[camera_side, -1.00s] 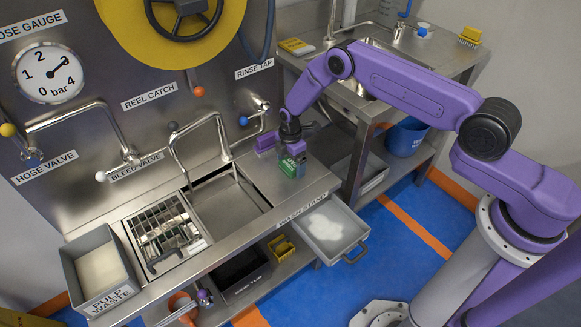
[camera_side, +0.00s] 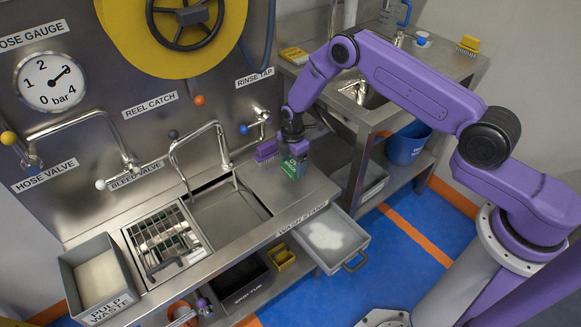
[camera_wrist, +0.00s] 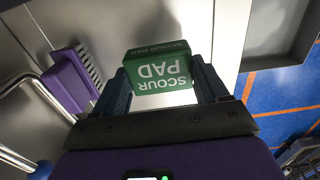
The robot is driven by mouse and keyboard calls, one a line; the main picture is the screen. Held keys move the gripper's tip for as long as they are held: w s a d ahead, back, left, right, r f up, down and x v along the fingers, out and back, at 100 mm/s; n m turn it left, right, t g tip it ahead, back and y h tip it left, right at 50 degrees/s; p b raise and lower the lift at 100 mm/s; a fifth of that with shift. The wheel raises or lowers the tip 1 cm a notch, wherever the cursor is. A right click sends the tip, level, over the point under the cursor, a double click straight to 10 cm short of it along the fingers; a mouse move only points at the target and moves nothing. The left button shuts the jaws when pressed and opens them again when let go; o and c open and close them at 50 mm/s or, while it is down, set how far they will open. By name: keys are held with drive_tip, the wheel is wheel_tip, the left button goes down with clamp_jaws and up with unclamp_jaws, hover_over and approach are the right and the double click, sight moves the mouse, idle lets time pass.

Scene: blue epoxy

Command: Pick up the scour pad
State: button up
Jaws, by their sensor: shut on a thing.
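The scour pad (camera_wrist: 160,68) is a green block with white "SCOUR PAD" lettering, upside down in the wrist view. It sits between the two dark fingers of my gripper (camera_wrist: 157,85), which are shut on its sides near the tips. In the side view the green pad (camera_side: 291,168) shows beneath my gripper (camera_side: 296,160), over the right part of the steel wash stand (camera_side: 258,178). I cannot tell for sure whether a gap separates the pad from the stand's top.
A purple brush (camera_side: 266,151) stands close to the left of my gripper; its bristles (camera_wrist: 87,66) show in the wrist view. The sink basin (camera_side: 228,212) and a bent tap (camera_side: 172,160) are further left. An open drawer (camera_side: 335,238) juts out below the stand's front edge.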

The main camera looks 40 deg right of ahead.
drive_tip(key=s+d+r, duration=0.2)
drive_tip(key=s+r, duration=0.7)
drive_tip(key=s, duration=0.4)
drive_tip(key=s+d+r+m, duration=0.3)
drive_tip(key=r+m, duration=0.4)
drive_tip(key=m, duration=0.2)
drive_tip(key=s+d+r+m, duration=0.3)
drive_tip(key=r+m, duration=0.4)
drive_tip(key=m, duration=0.2)
drive_tip(key=shift+n, duration=0.3)
drive_tip(key=shift+w+a+f, duration=0.55)
drive_tip(key=shift+a+f, duration=0.6)
drive_tip(key=shift+f, duration=4.4)
drive_tip(key=shift+w+a+f, duration=0.5)
drive_tip(key=shift+a+f, duration=0.6)
drive_tip(key=shift+f, duration=4.45)
drive_tip(key=shift+w+a+f, duration=0.55)
drive_tip(key=shift+a+f, duration=0.6)
drive_tip(key=shift+f, duration=4.4)
drive_tip(key=shift+f, duration=1)
drive_tip(key=shift+a, duration=0.15)
